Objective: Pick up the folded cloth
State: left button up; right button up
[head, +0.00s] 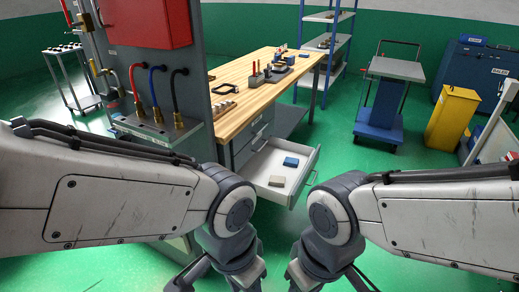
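An open drawer (302,190) sticks out from the workbench in the middle of the head view. Inside it lie a small flat blue item (291,162) and a small beige block-like item (277,181), apart from each other. Either could be a folded cloth; they are too small to tell. Both of my arms reach in from the sides, with their wrist joints low in the picture, in front of the drawer.
The wooden workbench (240,105) carries tools and small blocks. A grey panel with a red box (147,22) and hoses stands at left. A blue-grey cart (382,105), a yellow bin (452,118) and a blue cabinet (478,72) stand at right. Green floor (350,160) is free right of the drawer.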

aim_at(274, 180)
jog(key=z, duration=0.1)
jog(key=i, duration=0.9)
jog(key=u, duration=0.45)
jog(key=i, duration=1.05)
jog(key=u, duration=0.55)
